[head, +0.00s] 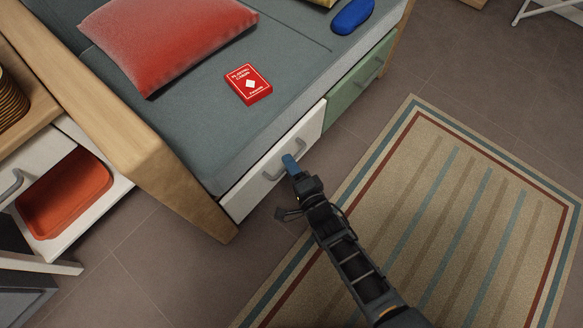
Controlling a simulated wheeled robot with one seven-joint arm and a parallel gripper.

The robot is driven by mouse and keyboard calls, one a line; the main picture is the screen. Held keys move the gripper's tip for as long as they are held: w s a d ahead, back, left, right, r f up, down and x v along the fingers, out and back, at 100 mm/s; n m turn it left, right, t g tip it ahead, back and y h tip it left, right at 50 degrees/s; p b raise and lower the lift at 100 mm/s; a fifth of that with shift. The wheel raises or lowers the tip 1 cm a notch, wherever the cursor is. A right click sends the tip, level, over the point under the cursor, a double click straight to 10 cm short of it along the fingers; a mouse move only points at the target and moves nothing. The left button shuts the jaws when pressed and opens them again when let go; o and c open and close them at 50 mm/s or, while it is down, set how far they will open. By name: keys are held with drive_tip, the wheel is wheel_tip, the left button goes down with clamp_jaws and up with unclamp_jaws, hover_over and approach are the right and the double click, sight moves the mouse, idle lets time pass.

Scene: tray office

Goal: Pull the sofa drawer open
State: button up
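The grey sofa (215,130) has a white drawer front (240,198) and a green drawer front (350,93) along its lower side. Both fronts look about flush with the sofa. The white drawer has a grey bar handle (270,176). My gripper (290,163), with blue fingertips, is at this handle, and the fingertips cover part of it. Whether the fingers are open or closed around the handle cannot be made out. The green drawer has its own handle (370,78), clear of my gripper.
A red cushion (165,35), a red card box (248,85) and a blue object (352,15) lie on the sofa. A striped rug (450,210) covers the floor at right. At left, an open white drawer (108,190) holds an orange tray (65,233). Bare floor lies between.

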drive_tip(key=shift+c, duration=0.4)
clamp_jaws()
